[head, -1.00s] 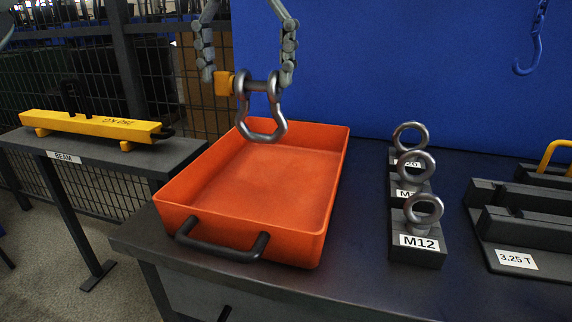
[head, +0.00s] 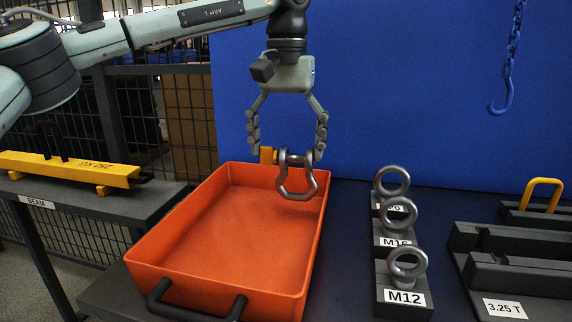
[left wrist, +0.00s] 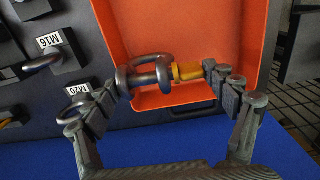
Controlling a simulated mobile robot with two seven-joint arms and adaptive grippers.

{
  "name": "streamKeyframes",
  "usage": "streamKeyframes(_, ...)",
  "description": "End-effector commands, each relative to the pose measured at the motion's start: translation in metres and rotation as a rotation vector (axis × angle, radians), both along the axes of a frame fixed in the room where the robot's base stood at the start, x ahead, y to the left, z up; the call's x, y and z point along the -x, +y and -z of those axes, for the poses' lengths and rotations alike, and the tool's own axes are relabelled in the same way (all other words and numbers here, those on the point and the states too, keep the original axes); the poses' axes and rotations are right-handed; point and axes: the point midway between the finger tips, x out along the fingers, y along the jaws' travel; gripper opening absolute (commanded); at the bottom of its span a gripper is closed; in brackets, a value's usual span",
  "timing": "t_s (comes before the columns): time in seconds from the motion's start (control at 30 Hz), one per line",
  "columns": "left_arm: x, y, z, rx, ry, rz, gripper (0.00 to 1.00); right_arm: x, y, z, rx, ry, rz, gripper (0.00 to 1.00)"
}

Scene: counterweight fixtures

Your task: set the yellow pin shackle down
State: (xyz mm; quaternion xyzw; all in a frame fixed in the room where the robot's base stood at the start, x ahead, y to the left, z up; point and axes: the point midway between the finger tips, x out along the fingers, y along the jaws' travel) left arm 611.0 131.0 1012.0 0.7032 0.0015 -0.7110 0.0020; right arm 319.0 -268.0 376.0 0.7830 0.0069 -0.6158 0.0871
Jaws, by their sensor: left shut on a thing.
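The yellow pin shackle (head: 311,186) is a grey metal bow with a yellow pin head. My left gripper (head: 287,150) is shut on it across the pin, and the bow hangs down in the head view. It appears over the far right part of the orange tray (head: 312,241); its exact height above the floor of the tray is hard to tell. In the left wrist view the shackle (left wrist: 163,76) lies between the fingers (left wrist: 165,84), with the orange tray (left wrist: 262,30) behind it. My right gripper is not in view.
Several eyebolts on dark labelled blocks (head: 404,297) stand right of the tray. Farther right is a dark rack (head: 505,307) with a yellow-bowed shackle (head: 543,183). A blue hook (head: 499,108) hangs at upper right. A yellow beam (head: 70,168) lies on the left stand. The tray looks empty.

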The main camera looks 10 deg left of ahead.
Motion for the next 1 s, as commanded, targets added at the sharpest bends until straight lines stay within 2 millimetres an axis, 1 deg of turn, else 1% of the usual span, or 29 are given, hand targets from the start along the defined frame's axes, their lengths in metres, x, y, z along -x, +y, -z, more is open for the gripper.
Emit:
streamKeyframes(0.2,0.001,0.000,0.028,0.000,0.001,0.000,0.40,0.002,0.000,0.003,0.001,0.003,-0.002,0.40)
streamKeyframes(0.27,0.001,0.001,0.035,0.000,0.001,-0.001,0.40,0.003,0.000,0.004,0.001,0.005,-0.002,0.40)
streamKeyframes(0.63,0.001,0.000,0.040,0.002,0.000,-0.001,0.40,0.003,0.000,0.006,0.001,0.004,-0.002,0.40)
streamKeyframes(0.67,0.001,0.000,0.040,0.000,0.001,-0.001,0.88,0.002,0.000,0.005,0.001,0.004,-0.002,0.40)
streamKeyframes(0.7,0.001,0.000,0.040,0.000,0.001,-0.001,0.93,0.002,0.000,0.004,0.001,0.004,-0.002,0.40)
streamKeyframes(0.77,0.001,0.000,0.040,0.000,0.001,-0.001,1.00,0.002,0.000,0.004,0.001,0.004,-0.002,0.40)
streamKeyframes(1.0,0.001,0.000,0.040,0.000,0.001,-0.001,1.00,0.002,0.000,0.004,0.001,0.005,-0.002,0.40)
